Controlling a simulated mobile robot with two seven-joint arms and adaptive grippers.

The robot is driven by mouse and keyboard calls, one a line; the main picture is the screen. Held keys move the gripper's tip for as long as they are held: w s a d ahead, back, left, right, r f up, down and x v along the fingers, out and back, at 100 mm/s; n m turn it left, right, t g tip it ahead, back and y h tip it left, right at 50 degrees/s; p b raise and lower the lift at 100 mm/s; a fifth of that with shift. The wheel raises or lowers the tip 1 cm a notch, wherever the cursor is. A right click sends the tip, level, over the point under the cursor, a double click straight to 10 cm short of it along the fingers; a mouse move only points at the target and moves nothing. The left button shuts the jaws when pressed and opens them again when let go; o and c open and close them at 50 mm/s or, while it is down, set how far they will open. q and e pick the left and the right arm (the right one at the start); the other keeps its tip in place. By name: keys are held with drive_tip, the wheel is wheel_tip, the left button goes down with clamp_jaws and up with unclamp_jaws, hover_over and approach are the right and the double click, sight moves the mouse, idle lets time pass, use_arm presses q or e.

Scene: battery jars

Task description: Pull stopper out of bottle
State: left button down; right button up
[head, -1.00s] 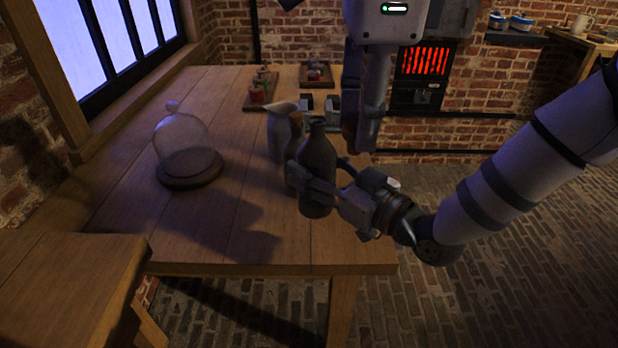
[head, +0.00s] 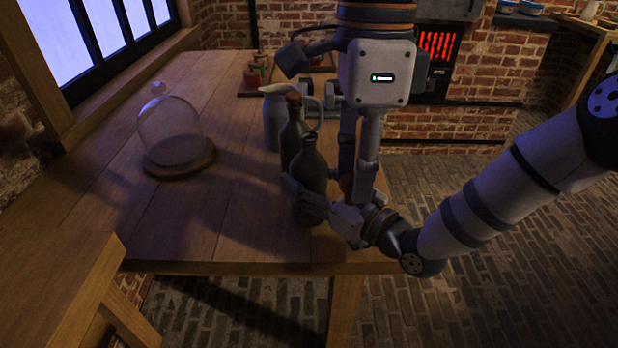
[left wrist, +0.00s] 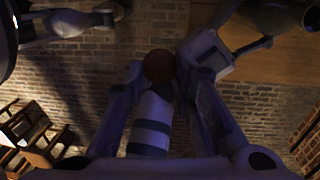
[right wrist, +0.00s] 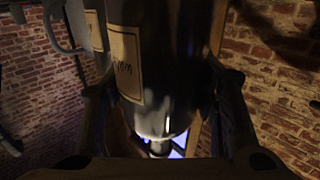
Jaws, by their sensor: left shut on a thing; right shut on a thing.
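A dark bottle (head: 309,172) stands upright near the table's front right, with no stopper in its neck. It fills the middle of the right wrist view (right wrist: 165,60), with a pale label. My right gripper (head: 306,194) is shut around its body from the right. My left gripper (head: 347,186) points down just right of the bottle, shut on the stopper (left wrist: 159,66), a round brown thing between its fingers in the left wrist view. In the head view the stopper is mostly hidden by the fingers. Whether the bottle touches the table is unclear.
A second dark bottle with a brown cork (head: 293,100) stands right behind, beside a grey jug (head: 275,118). A glass dome (head: 170,130) on a wooden base stands at the left. Small jars sit on a tray (head: 247,93) at the back. The table's front left is clear.

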use_arm(q)
drive_tip(key=shift+w+f, duration=0.1)
use_arm(e)
drive_tip(key=o, duration=1.7)
drive_tip(key=shift+f, duration=0.15)
use_arm(q)
drive_tip(key=shift+r, duration=0.25)
use_arm(e)
drive_tip(key=shift+r, duration=0.35)
use_arm(q)
drive_tip(key=shift+s+r+p, duration=0.25)
drive_tip(key=shift+r+p, duration=0.25)
drive_tip(key=shift+r, duration=0.5)
use_arm(e)
drive_tip(key=v, duration=1.1)
drive_tip(key=shift+d, duration=0.1)
drive_tip(key=shift+s+d, duration=0.3)
drive_tip(key=shift+s, duration=0.1)
drive_tip(key=shift+f, duration=0.1)
